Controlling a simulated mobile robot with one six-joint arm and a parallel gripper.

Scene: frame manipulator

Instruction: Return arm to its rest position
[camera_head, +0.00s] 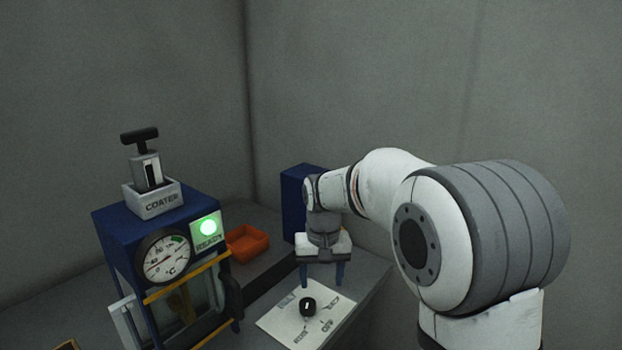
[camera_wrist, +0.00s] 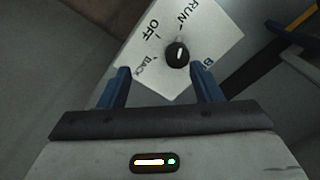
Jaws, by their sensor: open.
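My white and grey arm reaches in from the right in the head view. My gripper (camera_head: 322,272) points down over the back part of a white panel (camera_head: 279,322) with a black knob (camera_head: 308,306). In the wrist view my gripper (camera_wrist: 163,85) is open, its two blue fingers apart with nothing between them. The knob (camera_wrist: 177,54) lies just beyond the fingertips on the panel (camera_wrist: 215,40), apart from them. The panel bears the words RUN, OFF and BACK; another label is partly hidden by the right finger.
A blue coater machine (camera_head: 112,225) stands at the left, with a dial gauge (camera_head: 165,257), a lit green READY lamp (camera_head: 208,227) and a T-handle (camera_head: 140,135) on top. An orange tray (camera_head: 247,244) and a blue box (camera_head: 293,200) stand behind. Grey walls close the corner.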

